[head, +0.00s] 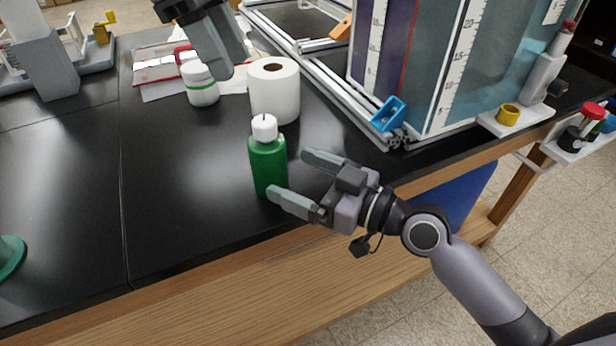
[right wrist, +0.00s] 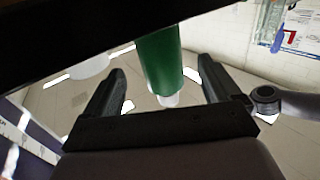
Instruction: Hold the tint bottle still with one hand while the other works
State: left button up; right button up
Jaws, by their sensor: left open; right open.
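The green tint bottle (head: 268,165) with a white cap stands upright near the front edge of the black bench. My right gripper (head: 287,172) is open just to the right of the bottle, its fingers pointing at the bottle's lower half. One fingertip overlaps the bottle's lower right edge in the head view. In the right wrist view the bottle (right wrist: 160,60) appears upside down between the two open fingers, with gaps on both sides. My left gripper (head: 228,62) hangs open and empty at the top, above and behind the bottle, near the white jar. Part of it is cut off by the frame.
A white paper roll (head: 274,92) stands just behind the bottle. A white jar with a green band (head: 200,85) is to its left. A framed tank with scales (head: 420,70) and a blue block (head: 388,114) are at right.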

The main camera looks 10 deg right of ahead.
aim_at(284, 171)
jog(key=shift+x, duration=3.05)
